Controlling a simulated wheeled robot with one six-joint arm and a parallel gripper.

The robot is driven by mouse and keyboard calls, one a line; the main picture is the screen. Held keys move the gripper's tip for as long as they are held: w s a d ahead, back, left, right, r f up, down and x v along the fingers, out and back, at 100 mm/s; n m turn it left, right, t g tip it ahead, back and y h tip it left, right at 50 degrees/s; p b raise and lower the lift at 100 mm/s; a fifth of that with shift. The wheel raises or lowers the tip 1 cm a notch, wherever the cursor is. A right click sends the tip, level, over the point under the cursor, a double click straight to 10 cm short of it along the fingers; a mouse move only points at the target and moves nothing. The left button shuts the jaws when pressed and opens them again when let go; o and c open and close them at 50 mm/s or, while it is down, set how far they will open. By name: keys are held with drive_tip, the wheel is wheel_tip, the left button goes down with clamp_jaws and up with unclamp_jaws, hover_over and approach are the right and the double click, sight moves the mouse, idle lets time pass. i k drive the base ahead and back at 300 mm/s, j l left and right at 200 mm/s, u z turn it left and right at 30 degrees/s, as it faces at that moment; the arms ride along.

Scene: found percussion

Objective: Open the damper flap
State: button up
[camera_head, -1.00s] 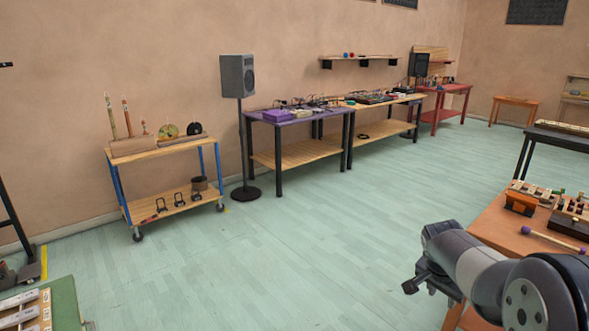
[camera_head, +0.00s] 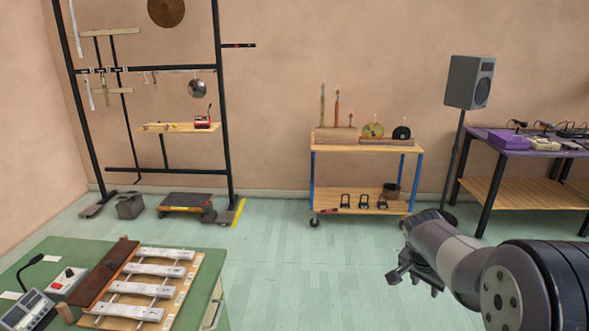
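A metal-bar instrument (camera_head: 150,290) lies on the green table at lower left, with several silvery bars on a pale wooden base. A long reddish-brown board (camera_head: 110,272) runs along its left side, tilted. It looks like the damper flap, but I cannot tell for sure. My gripper (camera_head: 412,278) is at lower right, in the air and well apart from the instrument. Its dark fingers are small and seen at an angle, so I cannot tell whether they are open. Nothing shows held in it.
A black rack (camera_head: 225,130) with a gong stands behind. A blue-legged cart (camera_head: 330,143) and speaker (camera_head: 470,82) stand farther right. The floor between is clear.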

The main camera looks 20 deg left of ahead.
sight(87, 294)
drive_tip(key=i+j+u, duration=0.1)
drive_tip(key=i+u, duration=0.85)
drive_tip(key=i+l+u, duration=0.3)
drive_tip(key=i+u, duration=0.15)
drive_tip(key=i+j+u, duration=0.1)
drive_tip(key=u, duration=0.3)
drive_tip(key=i+u, duration=0.3)
drive_tip(key=u, duration=0.15)
drive_tip(key=i+u, duration=0.15)
drive_tip(key=u, duration=0.25)
drive_tip(key=i+l+u, duration=0.2)
drive_tip(key=u, duration=0.25)
